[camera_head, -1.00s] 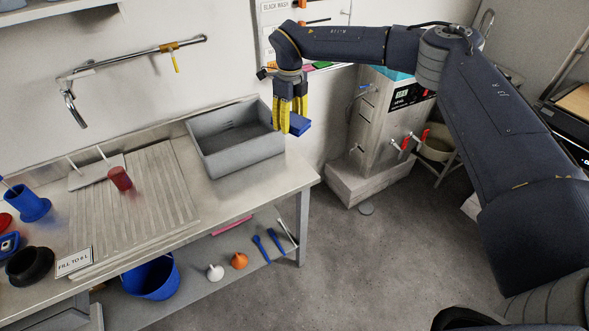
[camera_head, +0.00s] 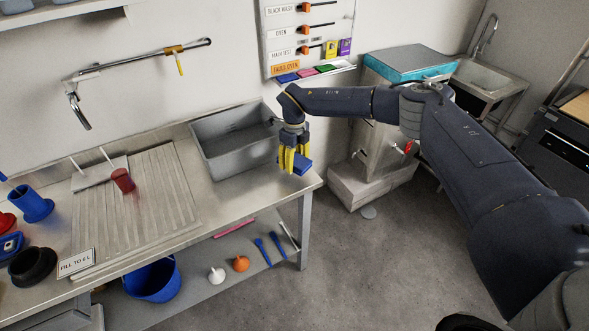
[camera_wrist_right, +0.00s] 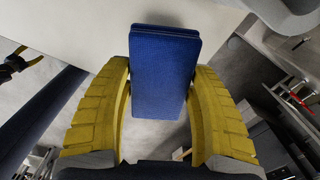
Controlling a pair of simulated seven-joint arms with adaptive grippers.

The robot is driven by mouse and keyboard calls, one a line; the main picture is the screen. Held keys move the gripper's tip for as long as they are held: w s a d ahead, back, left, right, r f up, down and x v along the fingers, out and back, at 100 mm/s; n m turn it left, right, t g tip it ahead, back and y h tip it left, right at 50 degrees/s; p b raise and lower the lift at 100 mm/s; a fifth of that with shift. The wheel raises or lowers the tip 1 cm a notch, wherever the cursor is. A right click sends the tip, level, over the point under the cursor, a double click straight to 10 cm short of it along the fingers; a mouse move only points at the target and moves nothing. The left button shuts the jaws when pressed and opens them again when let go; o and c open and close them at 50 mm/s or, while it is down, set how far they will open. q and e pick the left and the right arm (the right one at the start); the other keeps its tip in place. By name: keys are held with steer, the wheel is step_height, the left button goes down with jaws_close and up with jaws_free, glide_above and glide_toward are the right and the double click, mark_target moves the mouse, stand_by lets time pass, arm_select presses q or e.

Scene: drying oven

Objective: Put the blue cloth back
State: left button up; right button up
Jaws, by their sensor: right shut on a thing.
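My right gripper (camera_head: 293,163) is shut on a folded blue cloth (camera_head: 303,165). It holds the cloth over or beside the right end of the steel bench, just right of the grey basin; the exact height is hard to tell. In the right wrist view the blue cloth (camera_wrist_right: 162,75) sits between the two yellow fingers (camera_wrist_right: 160,110), which press its sides. A wall board (camera_head: 308,40) at the top has a ledge with flat coloured pieces: a blue one (camera_head: 287,78), a pink one (camera_head: 307,72) and a green one (camera_head: 326,69).
The grey basin (camera_head: 215,167) stands on the bench (camera_head: 225,205). A steel cabinet with a teal-edged top (camera_head: 408,65) stands to the right, behind my right arm. A sink (camera_head: 490,75) is at the far right. Open floor lies in front of the bench.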

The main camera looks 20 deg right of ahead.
mark_target(294, 159)
steer(key=shift+f, duration=2.1)
steer(key=shift+f, duration=0.15)
steer(key=o, duration=1)
step_height(294, 159, up, 12)
steer(key=shift+r, duration=0.15)
